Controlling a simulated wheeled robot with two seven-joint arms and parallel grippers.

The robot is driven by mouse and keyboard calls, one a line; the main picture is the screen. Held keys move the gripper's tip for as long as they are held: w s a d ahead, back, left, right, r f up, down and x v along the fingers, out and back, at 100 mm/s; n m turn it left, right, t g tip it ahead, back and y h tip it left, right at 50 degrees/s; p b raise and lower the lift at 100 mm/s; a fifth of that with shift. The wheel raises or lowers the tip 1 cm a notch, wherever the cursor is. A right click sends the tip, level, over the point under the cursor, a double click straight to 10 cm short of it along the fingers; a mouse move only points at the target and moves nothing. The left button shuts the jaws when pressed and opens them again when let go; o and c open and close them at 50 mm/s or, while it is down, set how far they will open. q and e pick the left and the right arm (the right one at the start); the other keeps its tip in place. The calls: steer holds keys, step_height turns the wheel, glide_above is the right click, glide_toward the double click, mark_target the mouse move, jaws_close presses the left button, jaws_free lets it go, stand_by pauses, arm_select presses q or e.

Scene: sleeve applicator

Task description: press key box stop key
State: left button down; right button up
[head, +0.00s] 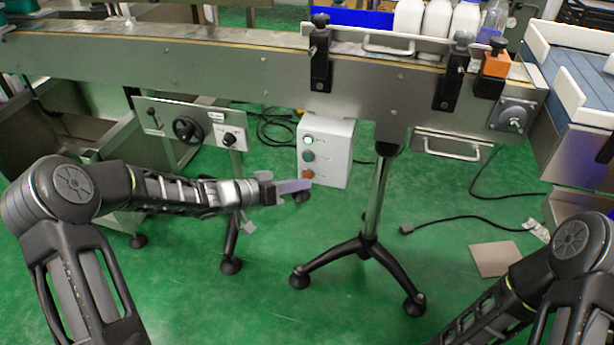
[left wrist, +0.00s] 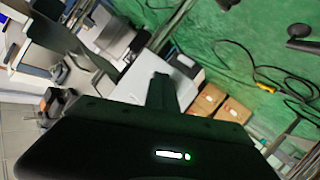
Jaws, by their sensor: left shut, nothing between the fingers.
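The white key box (head: 337,150) hangs below the conveyor in the head view, with a column of keys on its front. The top key (head: 307,141) is pale green, the middle key (head: 308,156) is green, and the lowest key (head: 308,174) is red-orange. My left gripper (head: 306,186) is shut and empty. In the head view its tip shows just below the red-orange key; I cannot tell whether it touches the box. In the left wrist view the dark fingers (left wrist: 160,92) stick up from the gripper body. My right gripper is out of view; only part of that arm shows.
The conveyor (head: 220,70) runs across above the key box. A panel with a black handwheel (head: 187,129) stands left of it. A stand with a metal post (head: 377,195) is to the right. White bottles (head: 437,20) stand on the conveyor. Cables lie on the green floor.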

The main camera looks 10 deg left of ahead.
arm_select(q)
steer(key=shift+w+p, duration=0.3)
steer(key=shift+w, duration=0.05)
stand_by(0.3)
steer(key=shift+s, duration=0.15)
steer(key=shift+s+p, duration=0.35)
steer(key=shift+s, duration=0.3)
stand_by(0.3)
steer(key=s+p, duration=0.1)
steer(key=s, duration=0.4)
steer(key=shift+a, duration=0.2)
stand_by(0.7)
